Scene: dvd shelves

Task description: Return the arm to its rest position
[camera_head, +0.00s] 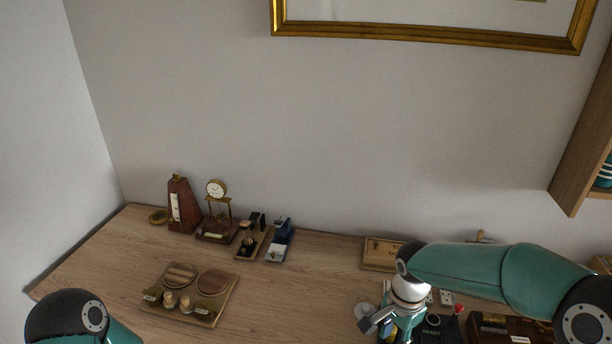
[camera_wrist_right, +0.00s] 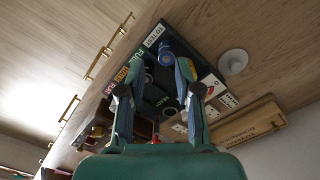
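My right arm (camera_head: 500,275) reaches in from the right over the desk, bent downward at the white wrist. My right gripper shows in the wrist view (camera_wrist_right: 158,78), its two fingers spread apart. I see nothing held between them. Below it lies a dark labelled tray (camera_wrist_right: 152,92) with a blue round item (camera_wrist_right: 166,56) on it; I cannot tell the distance between them. In the head view the gripper is only partly visible at the bottom edge. A piece of my left arm (camera_head: 75,318) shows at the bottom left; its gripper is out of view.
A wooden board (camera_head: 222,303) with round pieces lies on the desk (camera_head: 120,275). A metronome (camera_head: 181,207), a small clock (camera_head: 217,190) and small stands (camera_head: 279,243) stand along the wall. A wooden sign box (camera_head: 378,255) is behind my right wrist. The desk's middle is clear.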

